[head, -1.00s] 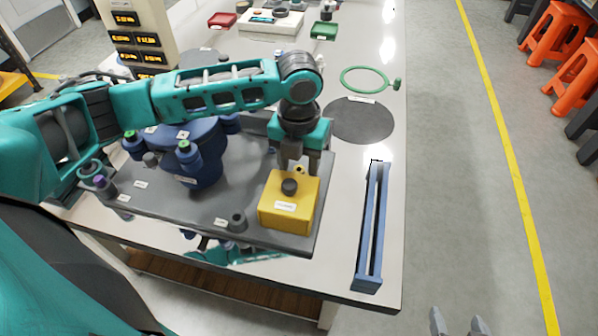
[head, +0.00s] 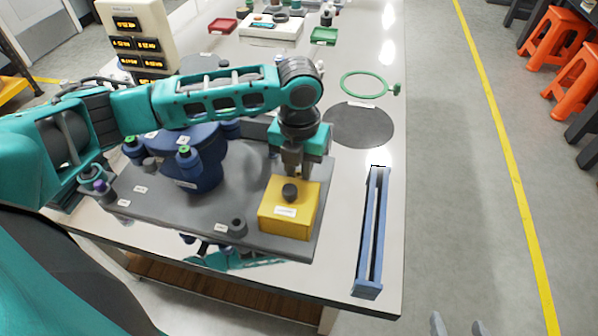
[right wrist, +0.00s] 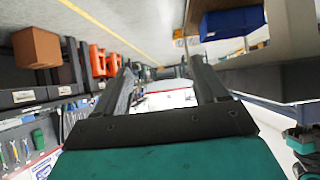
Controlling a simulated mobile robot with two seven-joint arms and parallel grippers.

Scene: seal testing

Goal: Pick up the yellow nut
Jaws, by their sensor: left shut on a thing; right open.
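My left gripper (head: 296,176) points down at the back edge of the top of a yellow block (head: 287,217), behind the block's dark knob (head: 289,193). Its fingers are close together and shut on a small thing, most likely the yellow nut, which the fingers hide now. I cannot tell whether the nut touches the block. My right gripper (head: 458,326) is open and empty over the floor to the right of the table. Its two spread fingers also show in the right wrist view (right wrist: 162,85).
The block stands on a grey base plate (head: 225,205) with a blue valve body (head: 205,165). A blue rail frame (head: 371,235) lies right of it. A dark round mat (head: 360,125) and green ring (head: 364,83) lie behind. Orange stools (head: 553,35) stand right.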

